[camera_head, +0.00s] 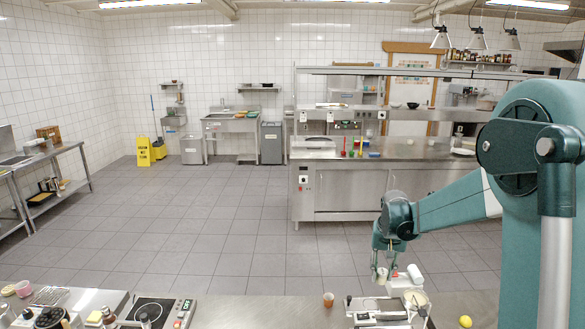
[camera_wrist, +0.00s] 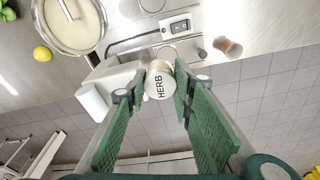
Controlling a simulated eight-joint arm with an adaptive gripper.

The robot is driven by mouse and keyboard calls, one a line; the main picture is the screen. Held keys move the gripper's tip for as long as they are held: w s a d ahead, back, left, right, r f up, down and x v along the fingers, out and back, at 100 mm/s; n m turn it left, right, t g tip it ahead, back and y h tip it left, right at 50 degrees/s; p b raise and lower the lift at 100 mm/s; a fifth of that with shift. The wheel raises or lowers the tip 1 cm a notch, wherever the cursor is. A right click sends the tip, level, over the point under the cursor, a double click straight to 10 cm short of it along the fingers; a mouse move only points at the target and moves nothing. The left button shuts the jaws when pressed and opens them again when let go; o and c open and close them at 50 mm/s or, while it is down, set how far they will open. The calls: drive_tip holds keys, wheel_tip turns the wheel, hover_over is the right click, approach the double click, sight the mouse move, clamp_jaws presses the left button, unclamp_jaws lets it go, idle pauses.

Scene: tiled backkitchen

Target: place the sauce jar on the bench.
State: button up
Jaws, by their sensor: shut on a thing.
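A small pale jar with a round white lid reading HERB (camera_wrist: 160,84) is held between the fingers of my gripper (camera_wrist: 159,95). It is the only jar I see in the grip; its contents are hidden in the wrist view. In the head view my gripper (camera_head: 383,262) points down with the pale jar (camera_head: 382,275) at its tips, in front of the steel bench (camera_head: 255,312). The bench surface also shows in the wrist view (camera_wrist: 280,22). I cannot tell the exact height of the jar above it.
A steel appliance with a switch (camera_wrist: 175,27) and a white cylinder (camera_wrist: 92,103) lie close to the jar. A pot of cream-coloured content (camera_wrist: 73,40) and a lemon (camera_wrist: 42,53) stand left. A small orange-brown cup (camera_head: 328,299) stands near the bench edge. Bare bench lies around it.

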drive_tip(key=s+a+f+n+b, duration=0.3)
drive_tip(key=s+a+f, duration=0.3)
drive_tip(key=a, duration=0.4)
drive_tip(key=shift+a+f+b, duration=0.15)
drive_tip(key=shift+f+b, duration=0.55)
drive_tip(key=shift+f, duration=0.1)
wheel_tip(320, 180, down, 5)
drive_tip(key=b, duration=0.5)
drive_tip(key=shift+r, duration=0.1)
wheel_tip(320, 180, up, 5)
drive_tip(key=p, duration=0.5)
